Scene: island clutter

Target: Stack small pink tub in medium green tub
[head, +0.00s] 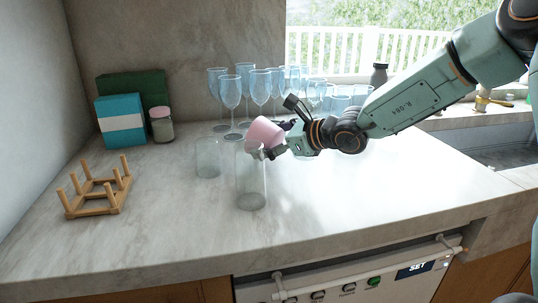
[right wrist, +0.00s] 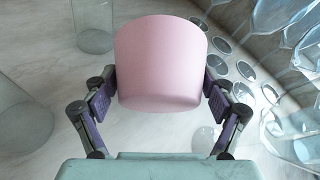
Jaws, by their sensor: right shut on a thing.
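The small pink tub (head: 264,132) is held tilted above the counter in my right gripper (head: 275,150). In the right wrist view the pink tub (right wrist: 160,62) sits between the two fingers of my right gripper (right wrist: 160,92), which press on its sides. In the head view the tub is at the top of a tall clear glass (head: 251,185); I cannot tell whether they touch. I cannot make out a green tub in either view. My left gripper is not in view.
A shorter clear glass (head: 208,158) stands left of the tall one. Several stemmed blue glasses (head: 231,95) crowd behind. A wooden peg rack (head: 97,190), a blue box (head: 121,122) and a pink-lidded jar (head: 162,126) stand left. The counter's right front is clear.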

